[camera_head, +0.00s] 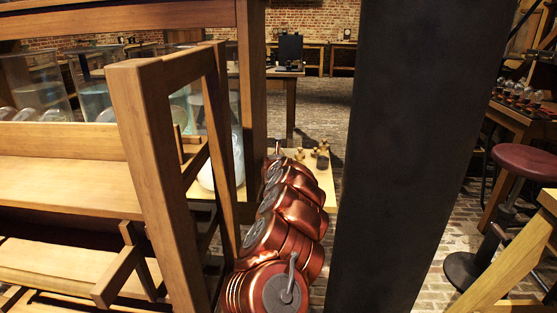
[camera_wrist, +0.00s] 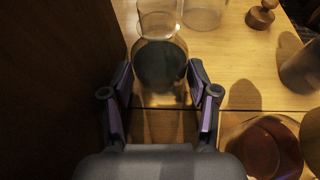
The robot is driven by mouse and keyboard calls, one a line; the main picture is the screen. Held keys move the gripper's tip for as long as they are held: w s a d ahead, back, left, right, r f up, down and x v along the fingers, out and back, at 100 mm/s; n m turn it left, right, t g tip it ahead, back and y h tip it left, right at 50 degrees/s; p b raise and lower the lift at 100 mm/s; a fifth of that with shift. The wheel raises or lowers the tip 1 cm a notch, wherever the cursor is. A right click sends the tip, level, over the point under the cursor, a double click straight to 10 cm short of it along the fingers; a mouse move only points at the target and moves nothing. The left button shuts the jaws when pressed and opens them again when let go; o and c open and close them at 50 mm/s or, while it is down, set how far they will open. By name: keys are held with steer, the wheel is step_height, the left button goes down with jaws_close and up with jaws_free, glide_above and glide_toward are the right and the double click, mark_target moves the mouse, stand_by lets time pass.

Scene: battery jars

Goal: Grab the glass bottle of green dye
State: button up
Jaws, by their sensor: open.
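In the wrist view a clear glass bottle (camera_wrist: 160,60) with dark contents stands on a wooden surface, straight ahead of my gripper (camera_wrist: 160,78). Its contents look dark grey-green, but the dim light leaves the colour unsure. My gripper is open, with one finger towards each side of the bottle's lower part. I cannot tell whether either finger touches it. In the head view my own arm hides the gripper, and I cannot make out this bottle there.
A round vessel with reddish-brown contents (camera_wrist: 264,148) is at the wrist view's lower right. A grey cylinder (camera_wrist: 302,70) and a wooden stopper-like piece (camera_wrist: 261,14) are further right. A dark wall (camera_wrist: 55,80) stands close on the left. A wooden frame (camera_head: 150,150) stands beside my arm.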

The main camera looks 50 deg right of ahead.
steer(key=shift+w+d+f, duration=0.2)
steer(key=shift+w+d, duration=0.1)
steer(key=shift+d, duration=0.35)
steer(key=shift+w+d+f, duration=0.1)
steer(key=shift+w, duration=0.2)
steer(key=shift+c, duration=0.2)
steer(key=c, duration=0.9)
